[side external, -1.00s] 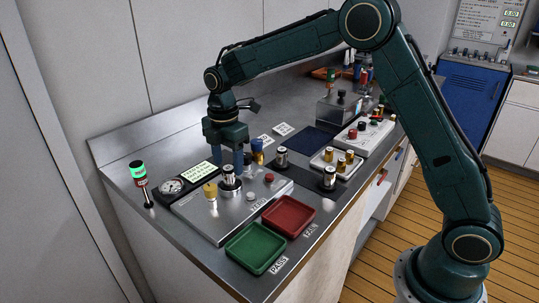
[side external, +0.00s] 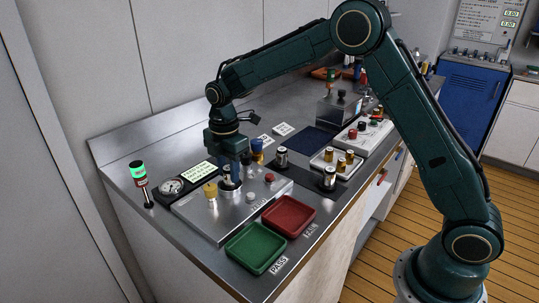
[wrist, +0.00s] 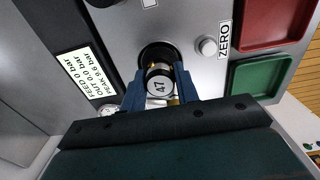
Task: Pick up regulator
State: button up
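The regulator (wrist: 160,87), a small metal cylinder with a white cap marked 47, stands in a round dark seat on the silver test panel (side external: 222,222). In the side view the regulator (side external: 229,181) is partly hidden by my fingers. My gripper (wrist: 161,88) points down with its two blue fingers on either side of the regulator. It also shows over the panel in the side view (side external: 234,175). The fingers look very close to the regulator, but I cannot tell if they press on it.
A brass knob (side external: 211,192) and a red button (side external: 269,178) flank the seat. A green tray (side external: 256,247) and a red tray (side external: 289,215) lie in front. Similar cylinders (side external: 281,157) stand to the right. A light post (side external: 140,180) and gauge (side external: 171,186) are at the left.

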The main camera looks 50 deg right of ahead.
aim_at(228, 168)
grip_shut()
jog(key=shift+r, duration=0.1)
notch_tip(228, 168, up, 20)
dwell(0.6)
dwell(0.5)
